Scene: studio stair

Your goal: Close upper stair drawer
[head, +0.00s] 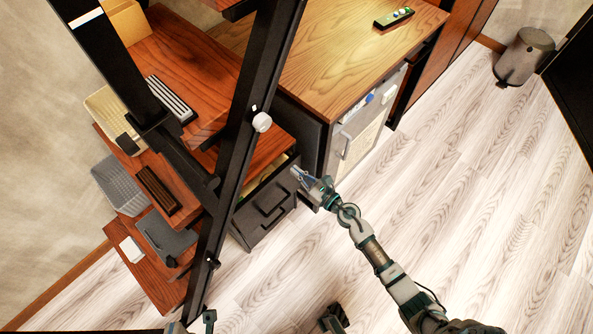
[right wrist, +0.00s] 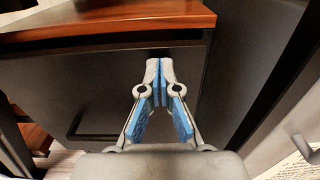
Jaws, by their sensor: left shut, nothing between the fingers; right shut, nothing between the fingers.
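The upper stair drawer (head: 281,188) has a dark front with a bar handle, under a red-brown wooden step. A pale strip of its inside shows behind the front's top edge, so it stands partly out. My right gripper (head: 297,172) is shut and empty at the right end of this front. In the right wrist view, my right gripper (right wrist: 159,76) points at a dark front (right wrist: 55,85) just below the wooden step (right wrist: 110,20); whether the tips touch it I cannot tell. My left gripper (head: 208,316) is shut, at the bottom edge, mostly cut off.
A black slanted rail (head: 240,150) crosses in front of the stair. A wood-topped cabinet (head: 345,60) stands right of the drawer. Baskets (head: 120,183) and boxes sit on the steps. A bin (head: 524,57) stands far right. The pale floor at right is clear.

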